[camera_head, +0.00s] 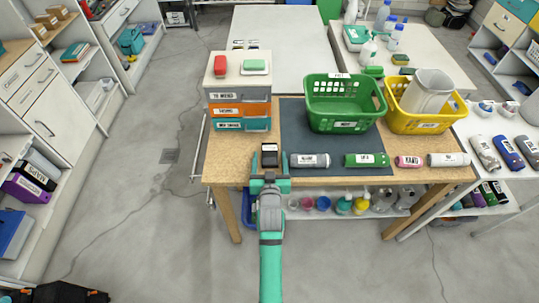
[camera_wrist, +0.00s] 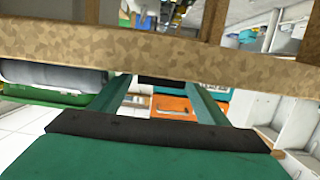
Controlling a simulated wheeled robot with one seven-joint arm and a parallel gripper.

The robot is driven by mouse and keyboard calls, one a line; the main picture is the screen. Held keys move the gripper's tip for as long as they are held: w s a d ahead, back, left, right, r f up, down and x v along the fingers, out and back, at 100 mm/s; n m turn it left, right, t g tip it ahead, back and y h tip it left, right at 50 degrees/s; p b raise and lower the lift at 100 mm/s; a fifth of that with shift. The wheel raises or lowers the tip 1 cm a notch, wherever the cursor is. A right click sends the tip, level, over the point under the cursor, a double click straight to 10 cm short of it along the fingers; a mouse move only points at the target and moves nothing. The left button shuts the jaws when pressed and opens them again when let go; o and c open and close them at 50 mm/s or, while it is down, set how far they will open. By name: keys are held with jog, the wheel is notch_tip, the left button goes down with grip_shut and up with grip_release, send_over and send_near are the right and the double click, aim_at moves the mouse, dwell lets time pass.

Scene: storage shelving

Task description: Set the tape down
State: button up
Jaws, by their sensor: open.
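A small black item with a pale label (camera_head: 270,149), which looks like the tape, sits at the front edge of the wooden table, left of a row of rolled or cylindrical items. My gripper (camera_head: 270,168) is open at that edge, its fingertips on either side of the item's near end. In the wrist view the two green fingers (camera_wrist: 160,92) stand apart, and a black shape (camera_wrist: 160,81) shows between their tips, partly cut off by the table's edge. I cannot tell whether the fingers touch it.
The wooden table (camera_head: 235,160) has a dark mat (camera_head: 292,125). A drawer stack (camera_head: 240,110) stands behind left, a green basket (camera_head: 343,104) and a yellow basket (camera_head: 425,122) behind right. A grey cylinder (camera_head: 310,160) lies close right of my gripper.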

jog(key=shift+c, duration=0.4)
jog(key=c, duration=1.2)
